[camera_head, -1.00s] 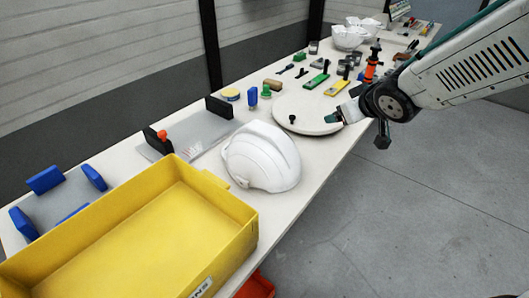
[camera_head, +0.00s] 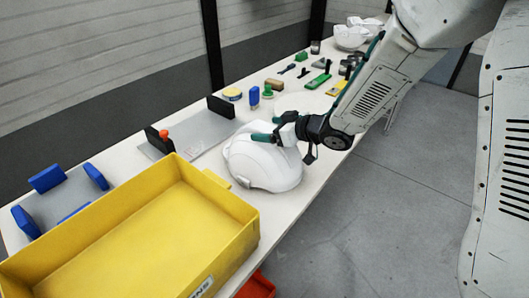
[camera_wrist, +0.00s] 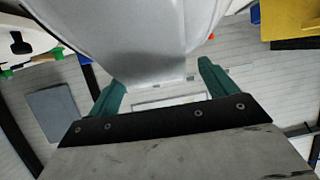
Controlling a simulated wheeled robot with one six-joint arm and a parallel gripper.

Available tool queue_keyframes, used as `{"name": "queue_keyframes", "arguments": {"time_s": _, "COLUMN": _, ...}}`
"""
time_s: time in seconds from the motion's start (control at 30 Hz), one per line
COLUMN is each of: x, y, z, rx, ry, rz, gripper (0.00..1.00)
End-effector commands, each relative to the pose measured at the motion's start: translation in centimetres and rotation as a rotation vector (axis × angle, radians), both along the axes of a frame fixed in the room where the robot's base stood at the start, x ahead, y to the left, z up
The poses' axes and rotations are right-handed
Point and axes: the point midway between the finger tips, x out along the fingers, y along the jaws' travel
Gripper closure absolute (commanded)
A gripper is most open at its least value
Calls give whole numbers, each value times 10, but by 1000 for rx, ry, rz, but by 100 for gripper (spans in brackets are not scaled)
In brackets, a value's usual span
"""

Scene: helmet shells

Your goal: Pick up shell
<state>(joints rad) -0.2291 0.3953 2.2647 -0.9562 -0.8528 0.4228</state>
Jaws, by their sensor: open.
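The white helmet shell (camera_head: 262,166) sits dome up on the long white table, just right of the yellow bin. My gripper (camera_head: 268,130) is at the shell's upper far side, its green-tipped fingers open. In the wrist view the shell (camera_wrist: 140,35) fills the top middle, close ahead of the fingers. The two green fingers of my gripper (camera_wrist: 160,88) stand apart, with the shell's edge reaching toward the space between them. I cannot tell whether they touch it.
A yellow bin (camera_head: 245,238) stands at the front left of the table (camera_head: 300,204). A grey plate with black end blocks (camera_head: 220,106) lies behind the shell. Small tools and more white shells (camera_head: 350,38) are farther back. A red bin (camera_head: 258,287) is below the table edge.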

Motion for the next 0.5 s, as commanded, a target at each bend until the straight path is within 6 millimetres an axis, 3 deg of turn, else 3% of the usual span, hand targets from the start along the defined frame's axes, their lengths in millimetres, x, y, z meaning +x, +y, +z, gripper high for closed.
{"name": "queue_keyframes", "arguments": {"time_s": 0.13, "x": 11, "y": 16, "z": -8, "rx": -1, "ry": 1, "rz": 1, "gripper": 15}}
{"name": "queue_keyframes", "arguments": {"time_s": 0.37, "x": 12, "y": 18, "z": -9, "rx": -1, "ry": 0, "rz": -1, "gripper": 15}}
{"name": "queue_keyframes", "arguments": {"time_s": 0.5, "x": 12, "y": 17, "z": -9, "rx": -1, "ry": 0, "rz": -1, "gripper": 52}}
